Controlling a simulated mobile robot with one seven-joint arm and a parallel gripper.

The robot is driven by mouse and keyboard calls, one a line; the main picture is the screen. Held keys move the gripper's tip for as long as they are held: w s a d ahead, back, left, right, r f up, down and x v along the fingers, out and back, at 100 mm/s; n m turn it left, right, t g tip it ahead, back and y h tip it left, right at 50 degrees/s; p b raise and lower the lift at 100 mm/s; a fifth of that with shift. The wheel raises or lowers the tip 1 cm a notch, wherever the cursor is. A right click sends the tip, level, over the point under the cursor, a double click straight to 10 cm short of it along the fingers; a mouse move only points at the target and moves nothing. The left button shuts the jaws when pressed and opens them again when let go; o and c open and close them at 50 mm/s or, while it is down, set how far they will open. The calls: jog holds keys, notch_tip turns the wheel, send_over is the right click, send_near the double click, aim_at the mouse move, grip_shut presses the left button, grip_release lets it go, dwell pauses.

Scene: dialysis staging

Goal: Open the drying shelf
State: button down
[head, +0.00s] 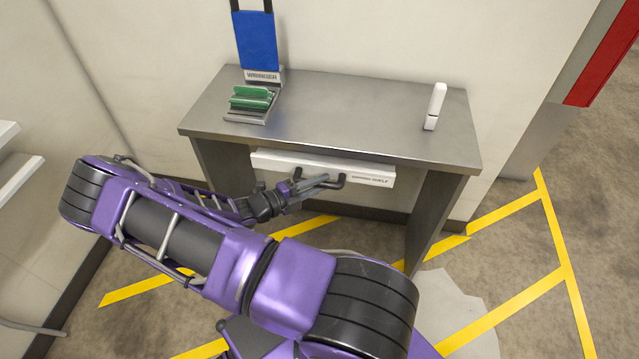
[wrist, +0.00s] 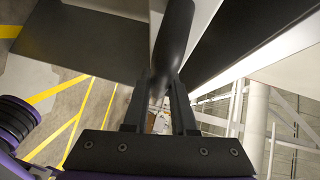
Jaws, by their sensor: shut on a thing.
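The drying shelf (head: 275,161) is a white, labelled drawer front under the grey metal table. Its dark bar handle (head: 341,179) sticks out from the front. My gripper (head: 322,182) reaches in from the left and front and is shut on the handle. In the wrist view the dark rounded handle (wrist: 176,35) runs between the tips of my gripper (wrist: 163,85). The white front shows close beside it there. The shelf's inside is hidden under the tabletop, and I cannot tell whether it is slightly pulled out.
The metal table (head: 340,110) carries a green rack (head: 250,97) on a grey base, a blue panel (head: 257,42) behind it, and a white upright device (head: 435,106). The table's right leg panel (head: 432,220) stands beside the shelf. Yellow floor lines (head: 510,213) mark open floor at right.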

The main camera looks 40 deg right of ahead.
dwell(0.4)
jog(key=s+a+p, duration=0.4)
jog(key=s+a, duration=0.7)
jog(key=a, duration=0.2)
jog(key=shift+s+a, duration=0.3)
jog(key=shift+a, duration=0.05)
jog(key=c, duration=0.7)
grip_release()
jog(key=shift+c, duration=0.2)
jog(key=w+a+r, duration=0.1)
jog(key=a+r, duration=0.1)
jog(key=a, duration=1.5)
jog(key=shift+w+r+b, duration=0.2)
jog(key=shift+w+b, duration=0.05)
jog(key=shift+b, duration=0.05)
